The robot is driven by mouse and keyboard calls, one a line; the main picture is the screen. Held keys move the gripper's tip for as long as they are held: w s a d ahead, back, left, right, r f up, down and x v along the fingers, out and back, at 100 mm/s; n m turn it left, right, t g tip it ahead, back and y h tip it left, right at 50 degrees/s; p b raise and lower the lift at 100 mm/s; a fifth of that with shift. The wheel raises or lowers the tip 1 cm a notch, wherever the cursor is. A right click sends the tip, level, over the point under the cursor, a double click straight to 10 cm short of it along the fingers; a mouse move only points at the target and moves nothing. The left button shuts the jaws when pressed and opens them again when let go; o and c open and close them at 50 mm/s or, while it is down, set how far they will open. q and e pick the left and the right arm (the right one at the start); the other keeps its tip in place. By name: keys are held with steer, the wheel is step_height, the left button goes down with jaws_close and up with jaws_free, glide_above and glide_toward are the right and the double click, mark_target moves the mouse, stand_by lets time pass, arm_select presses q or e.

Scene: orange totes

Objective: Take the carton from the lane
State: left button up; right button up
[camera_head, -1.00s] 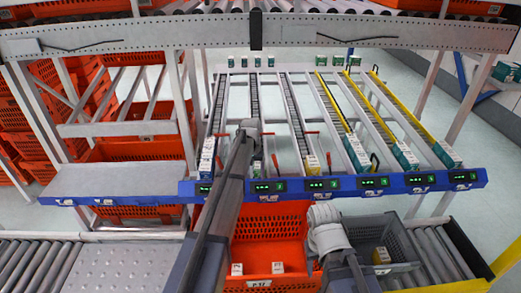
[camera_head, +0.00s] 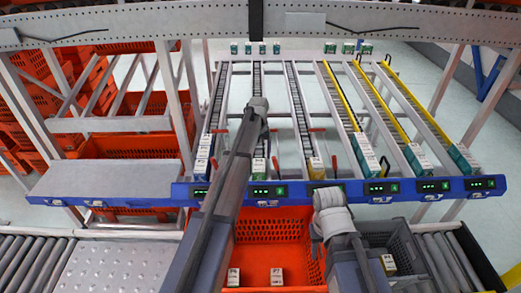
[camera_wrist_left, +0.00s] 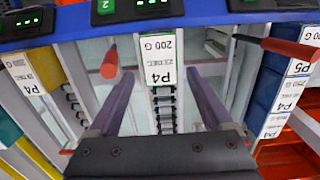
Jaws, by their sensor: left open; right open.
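In the left wrist view a carton (camera_wrist_left: 160,62) with a white label reading "P4 200 G" stands at the end of a roller lane, below a green lit display. My left gripper (camera_wrist_left: 160,80) is open, with one finger on each side of this carton and gaps beside it. The carton shows in the head view (camera_head: 259,170) at the front of the second lane, partly hidden by my left arm. My left gripper is hidden behind that arm in the head view. My right arm shows at the bottom centre right, but its gripper is not visible.
Neighbouring lanes hold other cartons, such as a blue one (camera_head: 203,160) and a yellow one (camera_head: 317,168). Red prongs stick up between the lanes. An orange tote (camera_head: 272,229) holds two small cartons. A grey crate (camera_head: 408,250) holds one. A blue rail (camera_head: 225,190) crosses the lane fronts.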

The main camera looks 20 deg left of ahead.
mark_target(259, 165)
arm_select(q)
steer(key=shift+w, duration=0.1)
steer(key=shift+f, duration=0.15)
step_height(259, 165, down, 8)
steer(key=b, duration=0.8)
steer(key=shift+r, duration=0.2)
jaws_close()
step_height(259, 165, up, 12)
steer(key=p, duration=1.1)
steer(key=shift+f+p, duration=0.2)
steer(key=shift+p, duration=0.1)
